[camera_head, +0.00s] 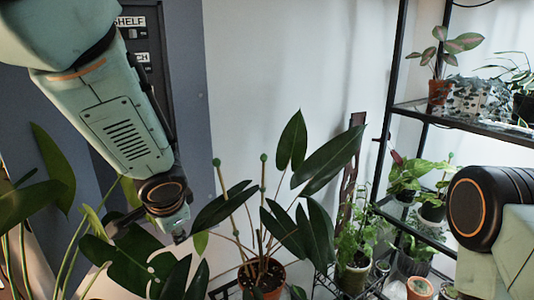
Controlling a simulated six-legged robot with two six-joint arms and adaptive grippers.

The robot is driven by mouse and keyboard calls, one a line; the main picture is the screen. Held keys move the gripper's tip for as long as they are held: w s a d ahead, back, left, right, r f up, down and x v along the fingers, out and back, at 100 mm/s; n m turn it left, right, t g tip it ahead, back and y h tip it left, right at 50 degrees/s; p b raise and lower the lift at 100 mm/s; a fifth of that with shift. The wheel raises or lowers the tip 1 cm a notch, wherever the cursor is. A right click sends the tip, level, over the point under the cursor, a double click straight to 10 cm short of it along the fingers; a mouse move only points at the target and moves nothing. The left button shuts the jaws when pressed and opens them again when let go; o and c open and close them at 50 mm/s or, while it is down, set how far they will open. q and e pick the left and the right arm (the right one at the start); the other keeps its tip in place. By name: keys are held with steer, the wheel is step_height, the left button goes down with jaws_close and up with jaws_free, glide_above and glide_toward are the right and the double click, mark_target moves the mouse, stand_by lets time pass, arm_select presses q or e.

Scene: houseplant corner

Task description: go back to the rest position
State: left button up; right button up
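My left arm comes in from the top left and hangs down in front of a dark switch panel. Its lower end, with the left gripper (176,232), is among the leaves left of the middle. The gripper's fingers cannot be made out clearly there, and whether they hold anything does not show. Of my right arm only a dark round joint and a pale green link show at the right edge. My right gripper is out of the picture.
A large-leaved plant in a terracotta pot (262,280) stands close to the right of my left arm's end. More big leaves (130,262) are below it. A black shelf rack (460,122) with several potted plants stands at right. The switch panel (136,48) has labelled switches.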

arm_select(q)
steer(key=s+d+f+n+h+b, duration=0.2)
steer(key=s+f+b, duration=0.2)
steer(key=f, duration=0.7)
steer(key=s+d+f+n+h+b, duration=0.25)
steer(key=s+f+b, duration=0.2)
steer(key=f, duration=0.75)
steer(key=s+a+f+n+g+y+b, duration=0.1)
steer(key=s+a+f+n+g+b, duration=0.2)
steer(key=s+f+b, duration=0.7)
steer(key=s+f+n+g, duration=0.1)
steer(key=s+f+g, duration=0.1)
steer(key=s+f, duration=1.3)
steer(key=shift+s+g, duration=0.3)
steer(key=shift+s, duration=0.1)
steer(key=shift+a+y, duration=0.1)
steer(key=shift+y, duration=0.15)
